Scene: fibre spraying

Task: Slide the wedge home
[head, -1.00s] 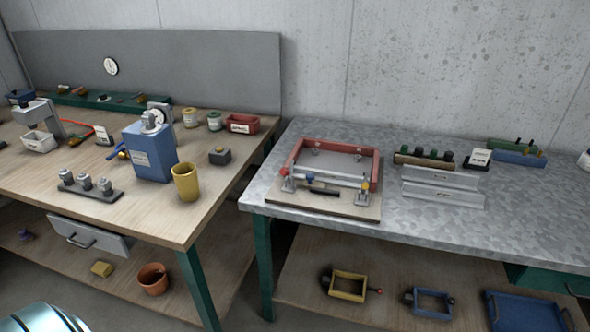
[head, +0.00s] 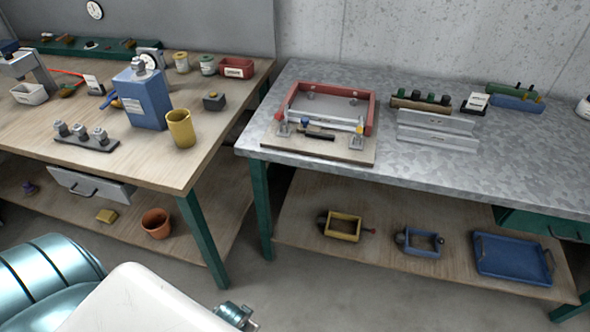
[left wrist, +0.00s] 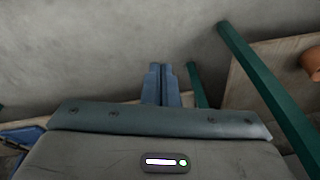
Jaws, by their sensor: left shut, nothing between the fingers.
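A red three-sided frame (head: 369,112) sits on a wooden board (head: 300,154) on the metal-topped table in the head view. A silver bar (head: 335,123) lies across its front. Small clamps with coloured knobs stand at the front corners, and a short dark piece (head: 317,135) lies between them. I cannot tell which piece is the wedge. My left gripper (left wrist: 160,68) shows in the left wrist view, its two blue-grey fingers together and empty over the floor, away from the frame. My left arm enters the head view at the lower left. My right gripper is not in view.
Silver angle bars (head: 437,124) lie right of the frame, with a rack (head: 420,105) behind. The left bench holds a blue canister (head: 147,103) and a yellow cup (head: 181,129). Lower shelves hold a blue tray (head: 511,258) and a terracotta pot (head: 156,223). Green legs flank the floor gap.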

